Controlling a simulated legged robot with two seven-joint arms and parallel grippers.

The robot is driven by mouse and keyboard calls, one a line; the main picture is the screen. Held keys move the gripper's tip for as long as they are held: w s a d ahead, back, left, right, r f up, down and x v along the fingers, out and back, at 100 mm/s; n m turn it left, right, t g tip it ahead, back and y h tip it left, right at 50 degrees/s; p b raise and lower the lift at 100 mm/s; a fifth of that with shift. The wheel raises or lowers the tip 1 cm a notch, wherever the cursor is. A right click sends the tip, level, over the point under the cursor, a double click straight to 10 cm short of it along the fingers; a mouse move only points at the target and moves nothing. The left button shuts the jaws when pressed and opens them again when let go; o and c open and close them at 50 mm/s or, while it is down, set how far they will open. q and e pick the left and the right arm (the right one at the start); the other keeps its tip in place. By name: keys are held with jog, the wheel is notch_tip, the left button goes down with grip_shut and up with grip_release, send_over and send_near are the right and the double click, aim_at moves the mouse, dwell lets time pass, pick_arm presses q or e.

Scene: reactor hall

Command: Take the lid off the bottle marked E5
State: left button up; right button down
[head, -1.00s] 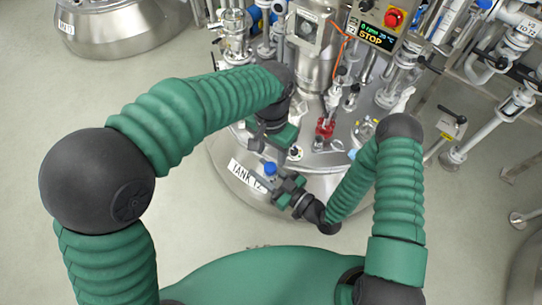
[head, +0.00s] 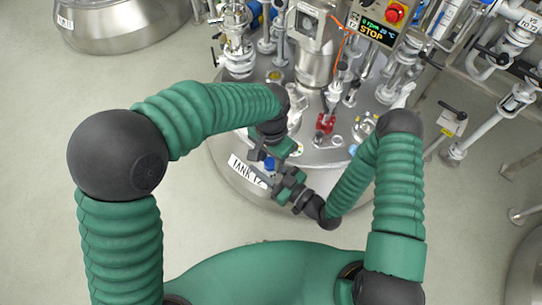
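A small bottle with a blue lid (head: 270,163) is at the front rim of the tank, partly hidden by my grippers. Its marking is too small to read. My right gripper (head: 266,179) reaches in from the right, and its fingers lie around the bottle just below the lid, in front of the tank's side. My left gripper (head: 263,153) points down from above, with its fingers close by the blue lid. Whether they touch the lid or are closed is not clear.
The steel tank top (head: 330,158) carries a red clamp-like fitting (head: 324,123), valves and pipes. A control box with a red button (head: 395,13) and STOP display stands behind. Pipework fills the right.

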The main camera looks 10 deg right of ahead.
pick_arm(q)
grip_shut()
jog(key=shift+n, duration=0.9)
jog(key=shift+s+r, duration=0.1)
jog(key=shift+r, duration=0.05)
jog(key=shift+r, duration=1)
